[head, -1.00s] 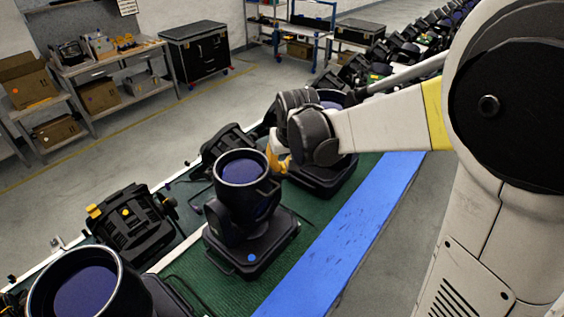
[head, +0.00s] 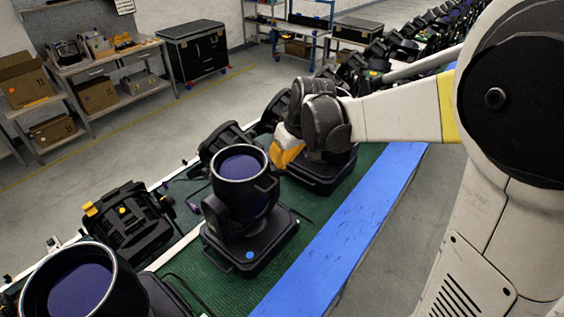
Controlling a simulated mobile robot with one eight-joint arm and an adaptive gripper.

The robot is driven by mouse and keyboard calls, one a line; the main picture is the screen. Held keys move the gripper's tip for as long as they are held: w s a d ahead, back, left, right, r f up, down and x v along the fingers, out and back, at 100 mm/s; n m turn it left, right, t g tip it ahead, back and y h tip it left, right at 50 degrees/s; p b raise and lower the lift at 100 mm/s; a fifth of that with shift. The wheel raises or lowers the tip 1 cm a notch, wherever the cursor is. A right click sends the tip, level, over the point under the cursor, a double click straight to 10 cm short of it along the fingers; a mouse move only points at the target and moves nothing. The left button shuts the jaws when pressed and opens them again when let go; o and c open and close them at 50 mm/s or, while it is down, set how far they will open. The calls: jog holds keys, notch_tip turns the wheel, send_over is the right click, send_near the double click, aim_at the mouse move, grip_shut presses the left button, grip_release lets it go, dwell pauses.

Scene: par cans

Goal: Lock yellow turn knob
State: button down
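Small yellow knob-like parts show on a black fixture lying at the left: one at its upper left corner (head: 89,208) and a rounder one on its body (head: 122,210). I cannot tell which of them is the turn knob. A black par can (head: 239,193) with a dark blue lens stands upright on its base in the middle. My gripper (head: 285,150) is above and to the right of this can, with a yellow and white part showing. Its fingers are not clear, so I cannot tell whether it is open or shut, or whether it touches anything.
Another par can (head: 75,287) stands at the front left. A further can's base (head: 320,178) shows partly behind my arm. The cans stand on a green surface (head: 222,285) with a blue strip (head: 350,230) along its right side. More fixtures line the back right.

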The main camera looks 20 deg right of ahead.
jog(key=n+y+b, duration=0.1)
jog(key=n, duration=0.2)
jog(key=shift+d+f+n+g, duration=0.1)
jog(key=shift+n+g, duration=0.3)
jog(key=n+g+y+b, duration=0.1)
jog(key=n, duration=0.3)
jog(key=shift+w+n, duration=0.15)
jog(key=shift+n, duration=0.15)
jog(key=n+g+y+b, duration=0.1)
jog(key=n+g, duration=0.1)
jog(key=n, duration=0.3)
jog(key=shift+n+g, duration=0.3)
jog(key=c, duration=1.8)
grip_release()
jog(key=shift+c, duration=0.2)
